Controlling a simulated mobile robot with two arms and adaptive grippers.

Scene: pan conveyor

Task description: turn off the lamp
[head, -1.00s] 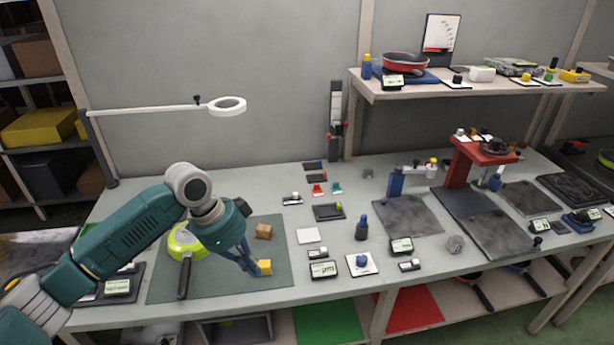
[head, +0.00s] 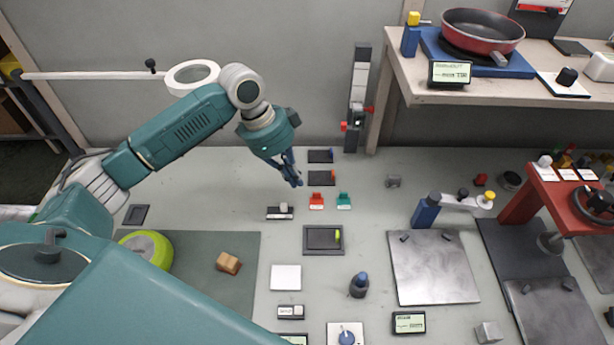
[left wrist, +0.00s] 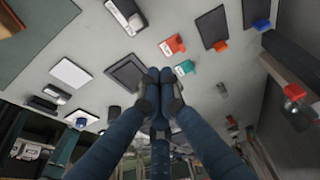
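The lamp (head: 192,76) is a white ring on a long white arm (head: 90,75) along the back wall, upper left in the head view. A black knob (head: 151,65) sits on that arm. I cannot tell whether it is lit. My left gripper (head: 297,184) is over the back of the table, right of and below the lamp ring, near two dark plates with a blue tab (head: 320,156) and an orange tab (head: 318,178). Its fingertips (left wrist: 160,80) are together in the left wrist view, with nothing seen between them. My right gripper is not in view.
A red piece (head: 316,200), a teal piece (head: 344,200), a small switch box (head: 280,212) and a dark tray (head: 323,240) lie near the gripper. A wooden block (head: 228,262) and green pan (head: 147,246) are on the mat. A shelf (head: 410,88) stands right.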

